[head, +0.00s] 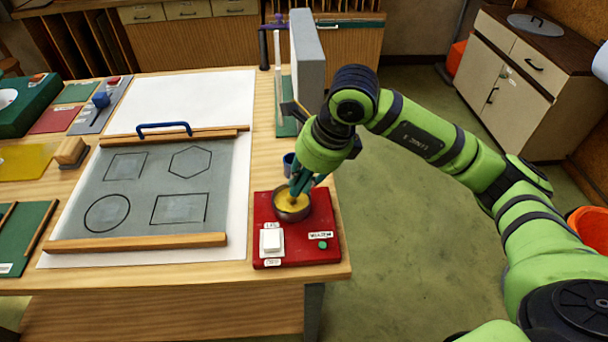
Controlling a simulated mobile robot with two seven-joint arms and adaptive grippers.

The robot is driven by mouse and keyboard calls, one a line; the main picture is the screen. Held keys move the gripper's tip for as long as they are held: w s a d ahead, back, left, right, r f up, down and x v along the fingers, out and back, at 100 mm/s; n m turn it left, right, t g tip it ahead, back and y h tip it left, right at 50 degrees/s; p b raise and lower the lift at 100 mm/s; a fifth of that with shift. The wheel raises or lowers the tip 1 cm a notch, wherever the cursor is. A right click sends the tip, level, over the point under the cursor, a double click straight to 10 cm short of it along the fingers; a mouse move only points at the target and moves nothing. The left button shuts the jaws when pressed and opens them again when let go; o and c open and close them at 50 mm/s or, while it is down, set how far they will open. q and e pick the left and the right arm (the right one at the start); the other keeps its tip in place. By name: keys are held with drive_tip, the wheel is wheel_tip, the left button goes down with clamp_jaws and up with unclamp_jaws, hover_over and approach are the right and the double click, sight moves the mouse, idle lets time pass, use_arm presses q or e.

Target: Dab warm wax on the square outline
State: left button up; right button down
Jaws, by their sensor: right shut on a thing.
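A grey panel (75,232) lies on white paper on the bench. It bears four-sided outlines at the upper left and lower right, a hexagon and a circle. The upper-left one (125,167) looks the most square; the lower-right one (180,208) is wider. A round pot of yellow wax (291,207) stands on a red base (300,243). My right gripper (301,186) is low over the pot, shut on a small tool whose lower end seems to be in the pot. The fingers hide most of the tool. My left gripper is out of view.
Wooden bars (137,242) edge the panel at front and back, with a blue handle (164,129) at the back. A white switch (271,240) and green button (323,245) sit on the red base.

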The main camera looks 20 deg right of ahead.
drive_tip(key=shift+f, duration=0.1)
drive_tip(key=shift+r+p, duration=0.5)
drive_tip(key=shift+r, duration=0.25)
drive_tip(key=shift+r+p, duration=1.4)
drive_tip(key=shift+r, duration=1.45)
drive_tip(key=shift+f, duration=0.1)
drive_tip(key=shift+s+a+f+n+g, duration=0.1)
drive_tip(key=shift+s+f+n+g, duration=0.1)
drive_tip(key=shift+n, duration=0.35)
drive_tip(key=shift+s+f+n+g, duration=0.1)
drive_tip(key=shift+f+n, duration=0.05)
drive_tip(key=shift+n, duration=0.4)
drive_tip(key=s+d+f+n+g+h, duration=0.1)
drive_tip(key=s+f+n+g, duration=0.1)
drive_tip(key=n, duration=0.9)
drive_tip(key=s+d+f+n+g+h, duration=0.1)
drive_tip(key=s+n+g, duration=0.3)
drive_tip(key=n, duration=0.8)
drive_tip(key=shift+s+f+n+b, duration=0.3)
drive_tip(key=shift+f+b, duration=0.1)
drive_tip(key=shift+f, duration=0.45)
